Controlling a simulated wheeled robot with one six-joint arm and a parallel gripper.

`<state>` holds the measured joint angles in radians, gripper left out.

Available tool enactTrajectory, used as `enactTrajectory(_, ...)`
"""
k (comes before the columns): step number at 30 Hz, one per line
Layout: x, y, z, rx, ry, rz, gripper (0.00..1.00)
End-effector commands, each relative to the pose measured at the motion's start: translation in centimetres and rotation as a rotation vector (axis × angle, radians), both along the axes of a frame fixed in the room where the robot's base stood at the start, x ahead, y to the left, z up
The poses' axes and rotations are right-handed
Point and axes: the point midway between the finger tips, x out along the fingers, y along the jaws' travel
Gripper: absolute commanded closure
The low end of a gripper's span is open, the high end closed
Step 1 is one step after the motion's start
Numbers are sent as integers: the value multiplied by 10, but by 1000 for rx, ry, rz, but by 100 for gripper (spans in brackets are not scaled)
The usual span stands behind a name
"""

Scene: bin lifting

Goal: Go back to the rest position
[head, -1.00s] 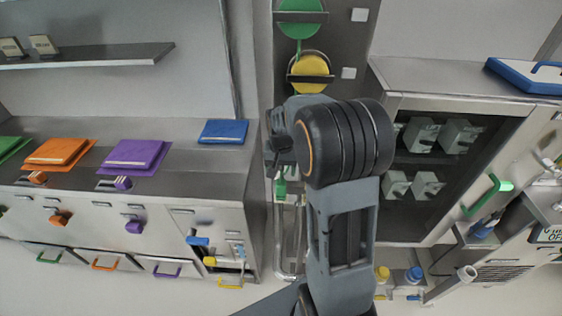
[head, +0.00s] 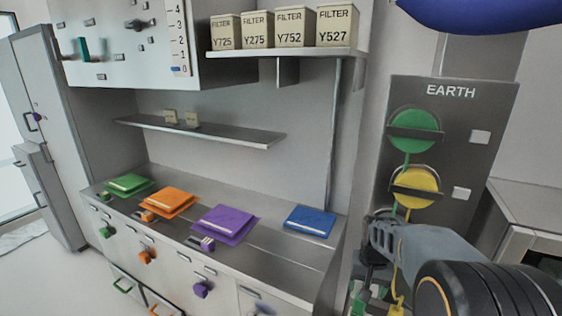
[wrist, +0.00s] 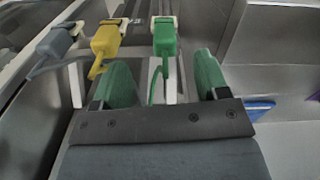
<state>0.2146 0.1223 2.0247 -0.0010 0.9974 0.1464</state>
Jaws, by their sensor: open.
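My gripper shows in the wrist view (wrist: 160,85) with its two green-padded fingers apart and nothing between them. Beyond the fingers are a green plug (wrist: 164,38), a yellow plug (wrist: 106,42) and a grey plug (wrist: 56,42), each with a cable. The green plug lies ahead of the gap between the fingers, apart from them. In the head view my arm is at the lower right, in front of the EARTH panel (head: 448,105); the fingertips are not clear there.
A counter (head: 270,262) carries green (head: 128,184), orange (head: 168,203), purple (head: 226,224) and blue (head: 309,221) plates. A wall shelf (head: 200,131) and a shelf with filter boxes (head: 286,52) are above. Green (head: 414,131) and yellow (head: 416,188) round fittings sit on the panel. Floor is clear at left.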

Motion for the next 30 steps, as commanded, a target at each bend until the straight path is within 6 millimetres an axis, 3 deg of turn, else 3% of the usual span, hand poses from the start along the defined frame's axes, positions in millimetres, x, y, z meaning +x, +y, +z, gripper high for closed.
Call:
enactTrajectory(6,-61,38,27,-27,-117,186,32)
enactTrajectory(13,-109,65,45,-53,-249,309,32)
enactTrajectory(18,-123,75,58,-62,-321,344,32)
enactTrajectory(30,-124,80,68,-65,-361,363,32)
